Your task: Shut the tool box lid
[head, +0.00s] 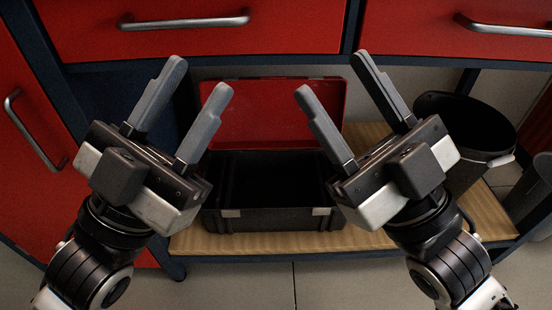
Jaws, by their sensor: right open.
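The tool box (270,222) is black and sits on a low wooden shelf in the middle of the head view. Its red lid (270,112) stands up open at the back, and the inside looks dark. My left gripper (200,78) is open and empty, nearer the camera, over the left side of the box. My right gripper (331,72) is open and empty over the right side of the box. Both appear apart from the lid. The grippers hide the left and right edges of the box and part of the lid.
Red drawers with metal handles (185,22) run above the shelf (380,240). A red cabinet door (30,150) is at the left. A black bucket (465,135) stands right of the box, with another dark container (540,185) beyond. Tiled floor (250,285) lies clear in front.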

